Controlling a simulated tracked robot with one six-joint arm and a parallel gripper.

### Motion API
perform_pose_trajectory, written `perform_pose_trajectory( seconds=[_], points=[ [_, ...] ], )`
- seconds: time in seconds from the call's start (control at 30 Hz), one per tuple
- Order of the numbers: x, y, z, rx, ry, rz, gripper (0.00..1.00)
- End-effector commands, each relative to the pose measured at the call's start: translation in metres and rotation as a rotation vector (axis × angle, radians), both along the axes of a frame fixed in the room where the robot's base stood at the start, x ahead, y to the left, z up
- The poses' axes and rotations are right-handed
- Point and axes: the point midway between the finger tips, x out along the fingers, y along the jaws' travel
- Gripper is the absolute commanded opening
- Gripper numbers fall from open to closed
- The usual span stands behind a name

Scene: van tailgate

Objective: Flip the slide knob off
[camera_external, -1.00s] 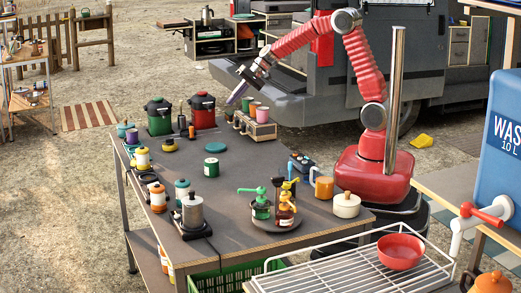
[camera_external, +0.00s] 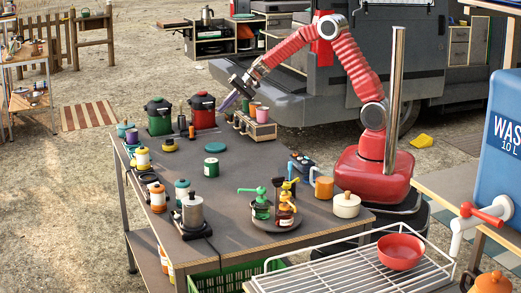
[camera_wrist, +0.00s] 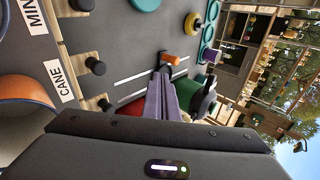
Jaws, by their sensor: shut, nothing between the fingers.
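In the wrist view, a small orange knob-like piece (camera_wrist: 171,58) with a dark part beside it sits on the dark table, near two thin white lines. I cannot tell for sure whether it is the slide knob. My gripper (camera_wrist: 160,77) has long purple fingers, shut and empty, with their tips just short of this piece in the picture. Contact cannot be made out. In the external view my gripper (camera_external: 228,104) points down beside the labelled box (camera_external: 256,129) at the far side of the table. The red canister (camera_external: 203,113) is to its left.
The box has black round knobs (camera_wrist: 96,66) and a "CANE" label. A green canister (camera_external: 158,117) and a dark upright item with orange (camera_external: 181,122) stand further left. A teal disc (camera_external: 215,147) lies mid-table. The table (camera_external: 235,180) has free room around it.

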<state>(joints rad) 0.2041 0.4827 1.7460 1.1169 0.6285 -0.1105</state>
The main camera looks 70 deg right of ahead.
Motion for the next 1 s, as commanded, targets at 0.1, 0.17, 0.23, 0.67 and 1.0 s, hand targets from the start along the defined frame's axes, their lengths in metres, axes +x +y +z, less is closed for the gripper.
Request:
perform_pose_trajectory(
  seconds=[0.1,0.17,0.23,0.67,1.0],
  points=[
    [0.006,0.005,-0.009,0.0,0.002,0.001,0.0],
    [0.01,0.008,-0.014,0.0,0.002,0.001,0.0],
    [0.016,0.013,-0.021,0.001,0.003,0.002,0.0],
    [0.05,0.037,-0.062,0.0,0.002,0.001,0.0],
    [0.081,0.06,-0.068,-0.001,0.0,0.002,0.0]
  ],
)
